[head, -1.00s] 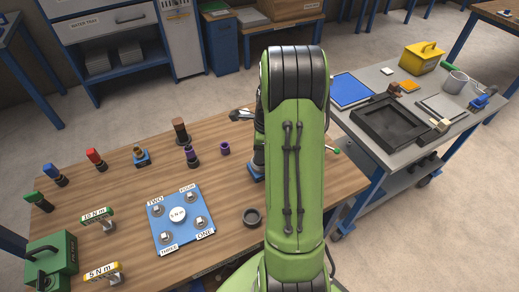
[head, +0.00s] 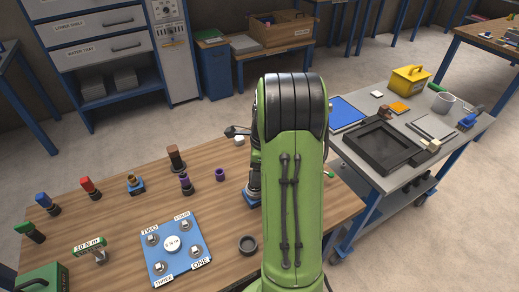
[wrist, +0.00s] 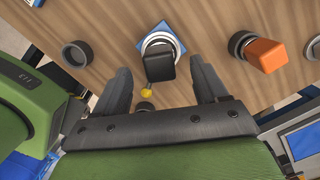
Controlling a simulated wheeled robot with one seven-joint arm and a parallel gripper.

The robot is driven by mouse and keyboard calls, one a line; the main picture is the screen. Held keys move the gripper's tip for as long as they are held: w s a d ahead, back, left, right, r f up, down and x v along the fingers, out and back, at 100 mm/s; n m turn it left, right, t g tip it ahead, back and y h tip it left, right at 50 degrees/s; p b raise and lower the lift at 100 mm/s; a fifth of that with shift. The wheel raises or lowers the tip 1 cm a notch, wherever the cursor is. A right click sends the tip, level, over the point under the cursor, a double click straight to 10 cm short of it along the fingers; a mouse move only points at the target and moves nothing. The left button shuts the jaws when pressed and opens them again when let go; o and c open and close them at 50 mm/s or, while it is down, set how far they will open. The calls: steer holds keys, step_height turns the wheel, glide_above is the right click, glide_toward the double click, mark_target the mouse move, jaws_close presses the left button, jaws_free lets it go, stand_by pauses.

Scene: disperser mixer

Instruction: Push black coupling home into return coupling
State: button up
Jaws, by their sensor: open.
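In the wrist view the black coupling (wrist: 160,67) shows as a dark block with a small yellow ball at its near end. It stands in front of a pale grey ring on a blue square base (wrist: 173,47), which I take for the return coupling. The block covers part of the ring, so I cannot tell how deep it sits. My gripper (wrist: 160,78) is open, one finger on each side of the block, with gaps visible on both sides. In the head view my green arm hides the gripper and most of a blue-based part (head: 252,198).
In the wrist view a dark ring (wrist: 77,55) stands left and an orange block (wrist: 267,54) right. In the head view a blue numbered plate (head: 172,268), a dark ring (head: 247,244) and several coloured couplings occupy the wooden table. A grey cart (head: 455,150) stands right.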

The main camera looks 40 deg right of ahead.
step_height(320, 180, up, 11)
steer(key=s+d+p, duration=0.1)
steer(key=p, duration=0.1)
steer(key=shift+s+p, duration=0.15)
steer(key=shift+p, duration=0.2)
stand_by(0.4)
